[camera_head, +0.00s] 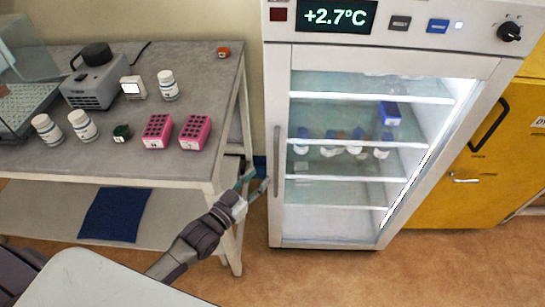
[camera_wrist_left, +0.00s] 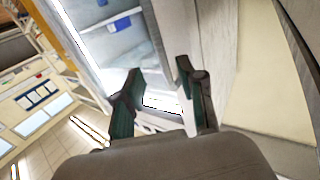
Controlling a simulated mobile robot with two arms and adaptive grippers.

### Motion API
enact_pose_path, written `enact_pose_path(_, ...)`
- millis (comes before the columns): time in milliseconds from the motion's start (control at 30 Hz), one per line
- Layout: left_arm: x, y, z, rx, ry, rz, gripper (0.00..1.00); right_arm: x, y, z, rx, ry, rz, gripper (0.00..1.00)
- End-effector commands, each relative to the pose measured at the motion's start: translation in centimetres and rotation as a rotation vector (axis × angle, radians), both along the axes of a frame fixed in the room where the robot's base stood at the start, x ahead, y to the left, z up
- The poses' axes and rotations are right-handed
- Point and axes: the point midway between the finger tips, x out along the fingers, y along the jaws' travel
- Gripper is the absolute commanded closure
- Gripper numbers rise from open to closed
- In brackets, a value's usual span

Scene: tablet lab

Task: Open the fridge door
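The fridge (camera_head: 450,85) is white, with a lit display reading +2.7°C above a glass door (camera_head: 340,215). The door looks shut in the head view. Its vertical grey handle (camera_head: 276,160) runs along the door's left edge. My left gripper (camera_head: 257,180) is just left of the handle's lower part, its fingers pointing toward it. In the left wrist view the two dark green fingers (camera_wrist_left: 160,92) are spread apart, with the white door frame and lit glass beyond them. Nothing is clearly held between them. I cannot tell whether a finger touches the handle. My right gripper is out of view.
A grey lab table (camera_head: 130,160) stands left of the fridge, holding bottles, pink racks (camera_head: 195,132) and a small device (camera_head: 98,80). A blue mat (camera_head: 115,215) lies on its lower shelf. A yellow cabinet (camera_head: 490,165) stands right of the fridge. The floor before the fridge is clear.

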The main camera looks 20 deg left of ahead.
Motion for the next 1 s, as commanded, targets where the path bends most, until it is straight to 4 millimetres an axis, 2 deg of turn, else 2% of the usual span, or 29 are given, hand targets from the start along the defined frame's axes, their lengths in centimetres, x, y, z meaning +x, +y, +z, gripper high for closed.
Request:
enact_pose_path(33, 1.3, -0.4, 0.3, 0.0, -0.003, 0.0, 0.6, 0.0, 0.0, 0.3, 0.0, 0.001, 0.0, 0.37)
enact_pose_path(200, 4.7, -1.5, 0.1, 0.001, 0.0, 0.0, 0.6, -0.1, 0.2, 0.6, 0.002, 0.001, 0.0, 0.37)
enact_pose_path(400, 7.7, -2.4, 0.0, 0.001, 0.001, 0.0, 0.6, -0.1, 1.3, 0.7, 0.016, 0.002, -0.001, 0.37)
enact_pose_path(600, 8.9, -2.8, -0.1, 0.002, 0.003, 0.0, 0.6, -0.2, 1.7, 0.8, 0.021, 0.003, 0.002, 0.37)
enact_pose_path(867, 9.0, -2.9, -0.1, 0.002, 0.003, 0.0, 0.6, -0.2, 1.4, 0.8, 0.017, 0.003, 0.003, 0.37)
enact_pose_path(1000, 9.0, -2.9, -0.1, 0.002, 0.003, 0.0, 0.8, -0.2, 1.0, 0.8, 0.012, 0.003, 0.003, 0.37)
